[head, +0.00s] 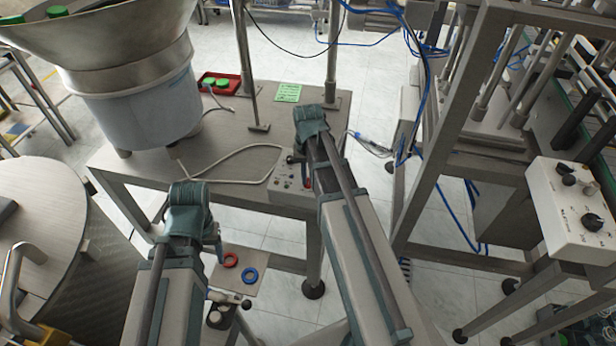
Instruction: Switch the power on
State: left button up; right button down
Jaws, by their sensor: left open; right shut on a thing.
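A small grey control box (291,186) with several small knobs or switches is at the front right of the steel feeder table (232,157). My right gripper (297,160) is at this box, with its dark fingers beside the panel's upper right. It is shut on a part there, apparently a switch; the arm and fingers hide most of it, so I cannot tell its position. My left gripper (190,208) is open, in front of the table's front edge and apart from the box. Its fingertips are mostly hidden.
A bowl feeder (140,100) stands at the table's left, with a red tray (219,84) of green caps behind. A green label (288,92) lies farther back. A white box with black knobs (575,210) is on the right frame.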

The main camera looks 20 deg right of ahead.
aim_at(308, 181)
jog(key=m, duration=0.4)
jog(key=shift+m, duration=0.3)
jog(key=m, duration=0.4)
jog(key=shift+m, duration=0.4)
jog(key=c, duration=0.9)
grip_release()
jog(key=shift+r, duration=0.1)
notch_tip(308, 181, up, 14)
jog(key=p, duration=1.3)
jog(key=shift+p, duration=0.4)
